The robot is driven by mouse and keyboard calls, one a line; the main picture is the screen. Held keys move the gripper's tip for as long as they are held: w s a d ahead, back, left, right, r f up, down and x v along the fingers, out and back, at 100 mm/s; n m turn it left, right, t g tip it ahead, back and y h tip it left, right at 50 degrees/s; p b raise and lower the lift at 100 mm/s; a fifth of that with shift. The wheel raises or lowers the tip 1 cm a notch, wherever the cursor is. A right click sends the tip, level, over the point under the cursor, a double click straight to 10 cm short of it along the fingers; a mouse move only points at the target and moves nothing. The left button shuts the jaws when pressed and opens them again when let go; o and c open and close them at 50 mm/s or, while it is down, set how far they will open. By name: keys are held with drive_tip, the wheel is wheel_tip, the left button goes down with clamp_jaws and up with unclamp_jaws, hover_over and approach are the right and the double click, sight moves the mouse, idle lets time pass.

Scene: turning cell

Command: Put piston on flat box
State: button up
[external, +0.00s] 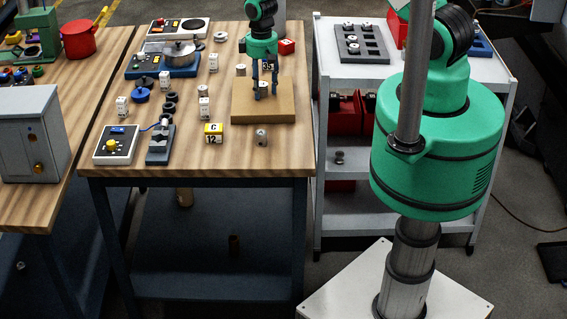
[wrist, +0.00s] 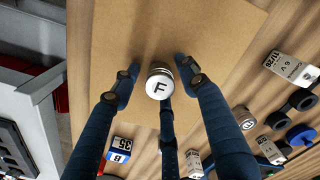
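The flat box (external: 245,112) is a low tan cardboard block at the right side of the wooden table; its bare top (wrist: 115,35) fills much of the wrist view. A silver piston (wrist: 158,83) with a white face marked "F" stands over the box top and appears to rest on it. My gripper (external: 264,92) is low over the box. In the wrist view my gripper (wrist: 157,72) is open, its dark blue fingers around the piston with small gaps on both sides. A third finger lies below the piston in that view and partly hides its lower side.
A loose silver cylinder (external: 261,138) stands in front of the box. Several white blocks, black rings and devices crowd the table's left. A white shelf cart (external: 345,75) stands right.

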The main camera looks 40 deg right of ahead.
drive_tip(key=shift+r, duration=0.15)
wheel_tip(320, 180, up, 12)
drive_tip(key=shift+b, duration=0.3)
idle(0.9)
idle(0.5)
wheel_tip(320, 180, up, 17)
drive_tip(key=m+t, duration=0.1)
drive_tip(key=t, duration=0.1)
hover_over(261, 78)
drive_tip(key=s, duration=0.4)
drive_tip(key=s+d+r, duration=0.2)
drive_tip(key=s+r, duration=0.5)
drive_tip(key=r, duration=0.4)
drive_tip(key=s+r+m+t, duration=0.1)
drive_tip(key=s+r, duration=0.5)
drive_tip(key=s, duration=0.3)
drive_tip(key=s+r+m+t, duration=0.1)
drive_tip(key=s+r+t, duration=0.1)
drive_tip(key=s+r, duration=0.4)
drive_tip(key=shift+s+d+m+t, duration=0.3)
drive_tip(key=shift+s+d, duration=0.15)
drive_tip(key=shift+s, duration=1.6)
